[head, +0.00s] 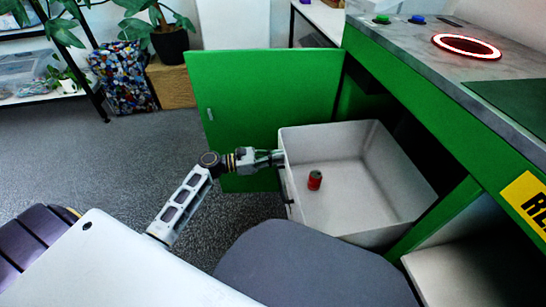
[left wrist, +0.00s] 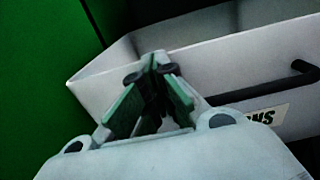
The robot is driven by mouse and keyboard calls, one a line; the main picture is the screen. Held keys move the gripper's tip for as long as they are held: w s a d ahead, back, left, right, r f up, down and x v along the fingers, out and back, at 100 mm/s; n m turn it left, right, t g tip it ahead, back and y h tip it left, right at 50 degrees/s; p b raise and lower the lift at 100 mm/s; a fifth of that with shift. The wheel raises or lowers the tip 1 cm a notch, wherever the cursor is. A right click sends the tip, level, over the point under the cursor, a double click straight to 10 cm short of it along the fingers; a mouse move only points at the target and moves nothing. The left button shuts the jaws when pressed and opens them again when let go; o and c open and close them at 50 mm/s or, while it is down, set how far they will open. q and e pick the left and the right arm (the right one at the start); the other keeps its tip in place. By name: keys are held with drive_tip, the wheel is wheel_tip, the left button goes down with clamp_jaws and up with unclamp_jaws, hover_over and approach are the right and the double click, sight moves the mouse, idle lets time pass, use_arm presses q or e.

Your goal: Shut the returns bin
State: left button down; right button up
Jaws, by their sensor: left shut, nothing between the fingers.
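The returns bin (head: 330,142) is a pale open-topped box pulled out of the green counter in the head view. A small red can (head: 315,180) stands inside it. My left gripper (head: 279,157) is shut and empty at the bin's front-left upper edge; I cannot tell if it touches. In the left wrist view, the fingertips (left wrist: 151,70) are in front of the bin's front wall (left wrist: 225,65), left of a black handle (left wrist: 270,85). A partly hidden label (left wrist: 266,115) shows below the handle. My right gripper is out of view.
A green door (head: 250,85) stands open beside the bin. The green counter (head: 440,105) has a grey top with a glowing red ring (head: 466,46) and buttons. An open white compartment (head: 465,262) lies right of the bin. The grey floor (head: 110,165) at left is clear.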

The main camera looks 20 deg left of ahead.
use_arm(q)
drive_tip(key=p+x, duration=0.3)
drive_tip(key=x, duration=2.5)
drive_tip(key=shift+d, duration=0.15)
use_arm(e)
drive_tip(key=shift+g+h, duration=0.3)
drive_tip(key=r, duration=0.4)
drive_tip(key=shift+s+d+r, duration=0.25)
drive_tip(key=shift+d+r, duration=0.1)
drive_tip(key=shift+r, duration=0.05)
use_arm(q)
drive_tip(key=shift+w+r, duration=0.15)
drive_tip(key=shift+w, duration=0.05)
drive_tip(key=shift+s, duration=0.1)
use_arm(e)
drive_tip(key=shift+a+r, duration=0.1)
